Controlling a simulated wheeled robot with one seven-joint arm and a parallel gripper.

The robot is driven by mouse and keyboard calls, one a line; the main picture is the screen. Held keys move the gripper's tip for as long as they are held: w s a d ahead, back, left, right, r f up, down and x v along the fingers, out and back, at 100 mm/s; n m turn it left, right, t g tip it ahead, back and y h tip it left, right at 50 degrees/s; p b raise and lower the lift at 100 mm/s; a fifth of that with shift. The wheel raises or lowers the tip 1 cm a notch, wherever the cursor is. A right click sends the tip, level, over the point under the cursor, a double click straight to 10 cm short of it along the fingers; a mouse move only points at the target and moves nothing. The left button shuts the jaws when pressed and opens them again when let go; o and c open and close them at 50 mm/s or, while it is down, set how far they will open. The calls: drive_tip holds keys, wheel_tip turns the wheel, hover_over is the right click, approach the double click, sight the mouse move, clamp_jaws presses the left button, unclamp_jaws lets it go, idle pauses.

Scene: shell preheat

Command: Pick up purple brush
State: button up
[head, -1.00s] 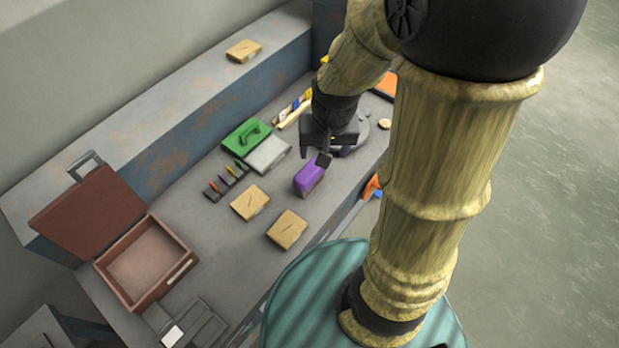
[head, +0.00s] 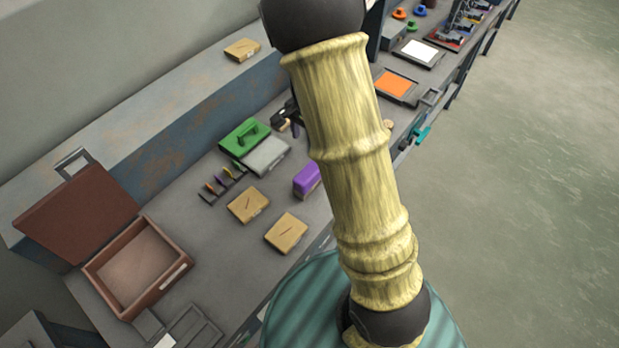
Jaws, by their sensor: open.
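A small purple-tipped item (head: 219,181), possibly the purple brush, lies in a row of small coloured-tipped items on the grey workbench, in front of the green box. It is too small to tell its exact shape. A larger purple block (head: 306,180) lies further right on the bench, its right end hidden behind my arm. My gripper (head: 287,117) shows only in part, as dark pieces to the left of my arm above the back of the bench. It is open, apart from both purple things, and its fingertips are mostly hidden.
A green box with a handle (head: 244,136), a grey box (head: 265,156) and two tan boxes (head: 248,205) (head: 287,233) surround the purple things. An open brown case (head: 174,281) stands at left. An orange panel (head: 396,85) lies right of my arm.

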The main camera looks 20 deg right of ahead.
sight(310, 171)
wheel_tip(310, 171, down, 11)
drive_tip(key=shift+f+p, duration=0.15)
drive_tip(key=shift+p, duration=0.3)
drive_tip(key=shift+f, duration=0.15)
drive_tip(key=shift+s+d+f, duration=0.1)
drive_tip(key=shift+f, duration=0.2)
drive_tip(key=f, duration=0.1)
drive_tip(key=f+p, duration=0.1)
drive_tip(key=f, duration=0.1)
drive_tip(key=shift+s+f, duration=0.15)
drive_tip(key=shift+s, duration=0.1)
drive_tip(key=shift+w+f, duration=0.1)
drive_tip(key=shift+f, duration=0.4)
